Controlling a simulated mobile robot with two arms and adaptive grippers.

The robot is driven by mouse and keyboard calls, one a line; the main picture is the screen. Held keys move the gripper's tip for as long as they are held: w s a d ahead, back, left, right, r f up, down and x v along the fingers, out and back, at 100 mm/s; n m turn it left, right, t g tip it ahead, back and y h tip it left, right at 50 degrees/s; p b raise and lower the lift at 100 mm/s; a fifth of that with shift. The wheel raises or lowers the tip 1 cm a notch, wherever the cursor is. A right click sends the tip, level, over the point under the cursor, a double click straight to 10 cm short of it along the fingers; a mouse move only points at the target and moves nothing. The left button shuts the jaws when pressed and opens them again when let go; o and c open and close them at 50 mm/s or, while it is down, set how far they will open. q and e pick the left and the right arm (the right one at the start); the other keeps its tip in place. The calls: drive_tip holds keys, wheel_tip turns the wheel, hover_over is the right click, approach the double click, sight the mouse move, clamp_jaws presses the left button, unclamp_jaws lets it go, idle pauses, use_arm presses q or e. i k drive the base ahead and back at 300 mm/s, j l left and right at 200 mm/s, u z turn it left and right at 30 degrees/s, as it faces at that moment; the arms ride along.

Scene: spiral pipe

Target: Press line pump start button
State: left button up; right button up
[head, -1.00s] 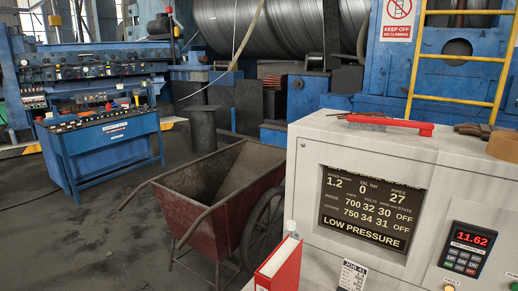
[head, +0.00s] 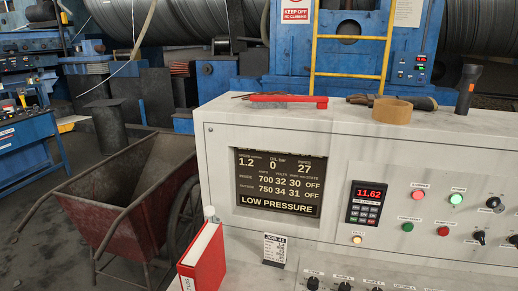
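The grey control cabinet (head: 330,139) stands at the right in the head view. Its sloped panel carries a green button (head: 407,226) whose small label seems to read pump start. A red button (head: 443,231) sits to its right. Above them are a red lamp (head: 418,195) and a bright green lamp (head: 456,199). The display (head: 279,181) reads "LOW PRESSURE" and oil bar 0. Neither of my grippers is in view.
A red keypad meter (head: 366,203) reads 11.62. Black knobs (head: 479,237) are at the right. A red binder (head: 203,259) and a job card (head: 274,249) are in front. A tape roll (head: 392,110), gloves and a flashlight (head: 467,89) lie or stand on top. A rusty cart (head: 128,200) is left.

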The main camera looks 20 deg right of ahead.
sight(407, 228)
drive_tip(key=z, duration=1.9)
